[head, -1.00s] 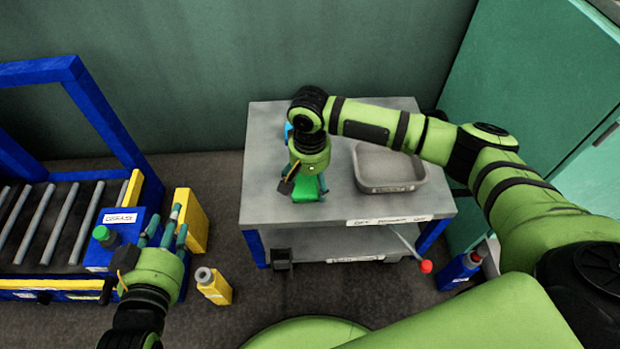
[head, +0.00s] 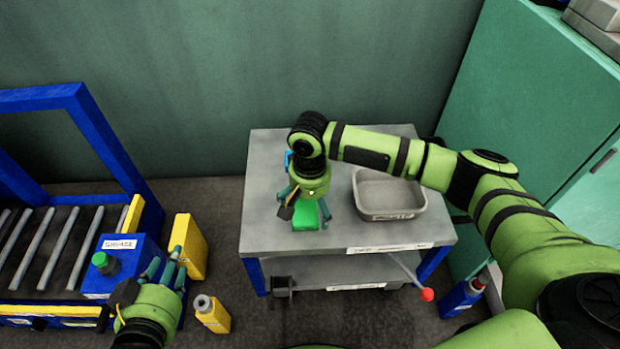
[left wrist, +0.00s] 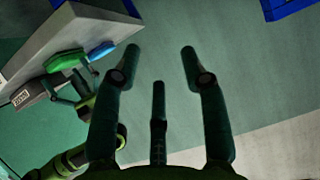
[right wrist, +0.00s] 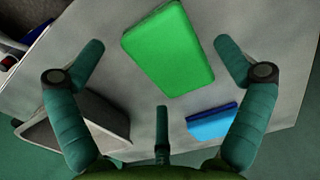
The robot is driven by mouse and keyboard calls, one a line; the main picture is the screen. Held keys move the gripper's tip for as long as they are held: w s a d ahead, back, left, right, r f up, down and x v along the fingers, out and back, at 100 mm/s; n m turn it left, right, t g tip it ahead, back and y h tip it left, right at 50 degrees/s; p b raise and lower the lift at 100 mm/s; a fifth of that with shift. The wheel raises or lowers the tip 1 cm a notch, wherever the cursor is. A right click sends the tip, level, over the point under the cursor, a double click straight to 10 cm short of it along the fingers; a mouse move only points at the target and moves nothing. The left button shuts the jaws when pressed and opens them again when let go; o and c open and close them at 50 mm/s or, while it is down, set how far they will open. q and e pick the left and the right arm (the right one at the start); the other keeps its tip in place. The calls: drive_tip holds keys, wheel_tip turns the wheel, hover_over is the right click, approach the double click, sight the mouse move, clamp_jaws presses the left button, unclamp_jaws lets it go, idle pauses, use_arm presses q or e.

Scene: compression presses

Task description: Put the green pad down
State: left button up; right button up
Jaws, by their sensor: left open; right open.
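The green pad (head: 306,216) lies on the grey top of the cart (head: 268,226), under my right gripper (head: 308,212). In the right wrist view the pad (right wrist: 168,48) is a bright green slab beyond and between the spread fingers of my right gripper (right wrist: 160,48), which is open and does not grip it. My left gripper (head: 165,268) is open and empty, low at the left near the blue grease box. The left wrist view shows its spread fingers (left wrist: 168,52), with the green pad (left wrist: 67,62) off to the left on the cart.
A blue object (right wrist: 211,122) lies on the cart near the pad. A grey tray (head: 388,214) stands to its right. A roller conveyor with a blue frame (head: 85,110) and a yellow bottle (head: 212,314) are at the left. A green cabinet (head: 530,110) stands at the right.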

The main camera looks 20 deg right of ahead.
sight(310, 209)
wheel_tip(310, 209, up, 3)
drive_tip(key=shift+f+p, duration=0.1)
drive_tip(key=shift+p, duration=0.4)
wheel_tip(310, 209, up, 3)
drive_tip(key=shift+r+p, duration=0.1)
drive_tip(key=shift+p, duration=0.55)
use_arm(q)
drive_tip(key=s+a+f+g+y+p, duration=0.1)
drive_tip(key=s+a+f+g, duration=0.1)
drive_tip(key=s+f+g, duration=0.2)
drive_tip(key=s+a+f+n+g+y, duration=0.1)
drive_tip(key=s+a+f+g, duration=0.2)
drive_tip(key=s+f+g, duration=0.2)
drive_tip(key=shift+s+a+f+g+y+p, duration=0.3)
drive_tip(key=shift+s+f, duration=1.1)
drive_tip(key=shift+f, duration=0.85)
use_arm(e)
drive_tip(key=shift+r, duration=2.45)
